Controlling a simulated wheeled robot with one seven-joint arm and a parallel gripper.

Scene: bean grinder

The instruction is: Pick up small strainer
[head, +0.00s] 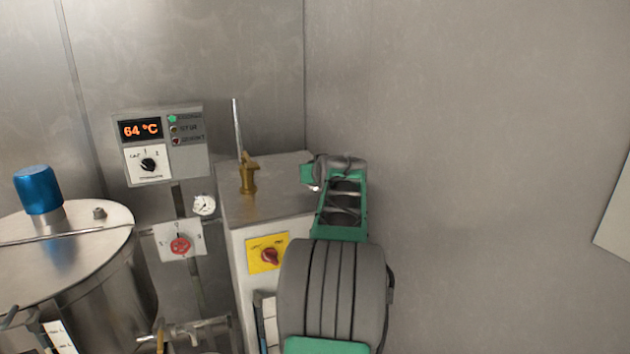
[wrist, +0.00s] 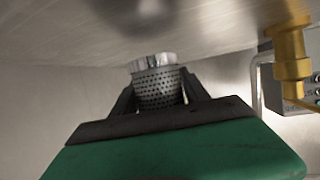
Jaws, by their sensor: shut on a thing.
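In the wrist view the small strainer (wrist: 157,88), a perforated metal cup with a bright, wider rim, sits between the two dark fingers of my gripper (wrist: 158,96). The gripper is shut on it. The strainer is close to a flat metal surface (wrist: 90,50); I cannot tell whether it touches it. In the head view my green and grey gripper (head: 318,172) is at the right edge of the metal cabinet top (head: 285,190). My arm hides part of the cabinet, and the strainer is mostly hidden there.
A brass fitting with an upright lever (head: 248,175) stands on the cabinet left of my gripper; brass also shows in the wrist view (wrist: 290,55). A temperature panel (head: 160,145) and a steel tank (head: 70,260) with a blue cap are further left. A bare wall is at right.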

